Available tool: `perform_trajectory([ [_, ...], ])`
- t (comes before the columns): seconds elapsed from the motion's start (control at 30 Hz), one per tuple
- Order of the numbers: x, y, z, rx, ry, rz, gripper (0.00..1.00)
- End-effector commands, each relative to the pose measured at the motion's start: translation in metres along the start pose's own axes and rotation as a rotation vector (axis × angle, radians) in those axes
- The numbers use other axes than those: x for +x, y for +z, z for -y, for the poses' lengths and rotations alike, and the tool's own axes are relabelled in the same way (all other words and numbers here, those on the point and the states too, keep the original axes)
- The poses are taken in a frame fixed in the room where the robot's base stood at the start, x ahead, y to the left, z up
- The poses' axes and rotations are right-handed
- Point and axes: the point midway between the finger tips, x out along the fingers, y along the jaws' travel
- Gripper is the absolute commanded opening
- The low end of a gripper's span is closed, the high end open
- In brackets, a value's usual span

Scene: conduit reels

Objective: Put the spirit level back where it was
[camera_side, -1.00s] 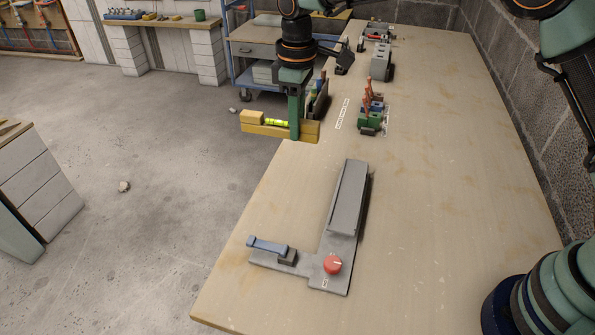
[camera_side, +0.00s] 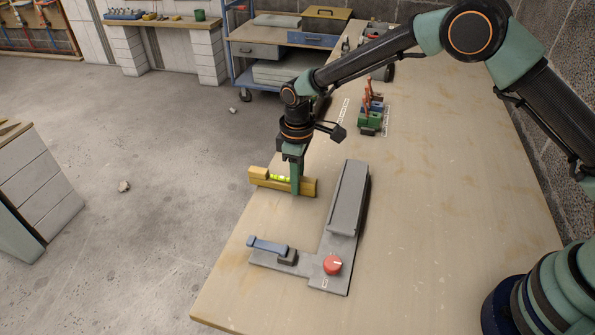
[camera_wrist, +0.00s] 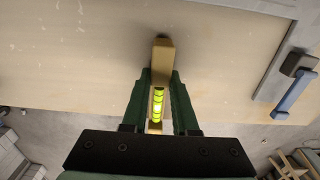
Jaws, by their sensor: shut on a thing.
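The spirit level is a yellow bar with a bright green vial (camera_side: 270,182). My gripper (camera_side: 296,186) is shut on it, with one finger showing in front of it in the side view. The level is roughly horizontal near the left edge of the bench, its left end reaching past that edge. In the wrist view the level (camera_wrist: 163,60) lies between the two green fingers (camera_wrist: 158,95), its vial facing the camera. I cannot tell whether its underside touches the bench.
A grey fixture (camera_side: 347,200) with a red knob (camera_side: 332,265) and a blue-handled lever (camera_side: 268,246) stands on the bench (camera_side: 440,230) just right of and nearer than the level. A rack of small tools (camera_side: 371,113) stands farther back. The bench's right side is clear.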

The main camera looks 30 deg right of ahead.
Motion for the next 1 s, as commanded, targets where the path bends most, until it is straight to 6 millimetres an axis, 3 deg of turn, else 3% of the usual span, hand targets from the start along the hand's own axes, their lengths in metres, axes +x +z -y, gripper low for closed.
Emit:
perform_trajectory([
  [0.33,0.003,0.000,0.000,0.000,0.000,-0.001,0.00],
  [0.37,0.003,0.000,0.000,0.000,0.000,0.000,0.31],
  [0.43,0.003,0.000,0.000,0.000,0.000,-0.001,0.57],
  [0.77,0.002,0.000,0.000,0.000,0.000,-0.001,0.57],
  [1.0,-0.026,-0.001,0.000,0.000,0.002,-0.004,0.57],
])
